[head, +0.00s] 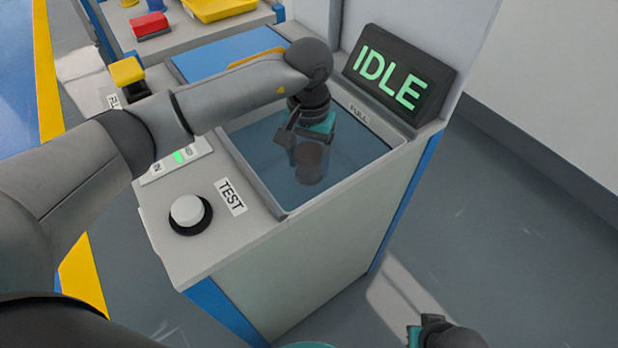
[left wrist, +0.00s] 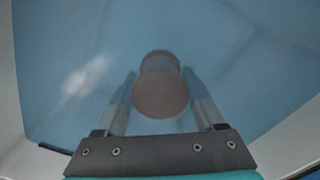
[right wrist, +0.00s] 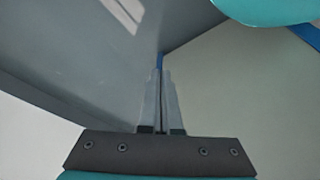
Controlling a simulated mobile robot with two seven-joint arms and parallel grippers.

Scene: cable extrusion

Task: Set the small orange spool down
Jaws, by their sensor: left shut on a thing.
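The small spool, a brownish-orange round piece, shows in the left wrist view (left wrist: 160,92) between the fingers of my left gripper (left wrist: 160,85). In the head view my left gripper (head: 305,140) points down into the tank (head: 250,178) of blue see-through liquid, shut on the spool. The spool shows there as a dim, darkened round shape (head: 309,172). I cannot tell whether it touches the tank floor. My right gripper (right wrist: 160,90) is shut and empty, and it shows at the bottom edge of the head view (head: 440,330).
The tank sits in a grey cabinet with a FULL label. A display (head: 398,76) reads IDLE behind it. A white round TEST button (head: 187,210) and a yellow-topped control (head: 128,72) stand at the left. A red piece (head: 150,24) and yellow tray (head: 215,8) lie farther back.

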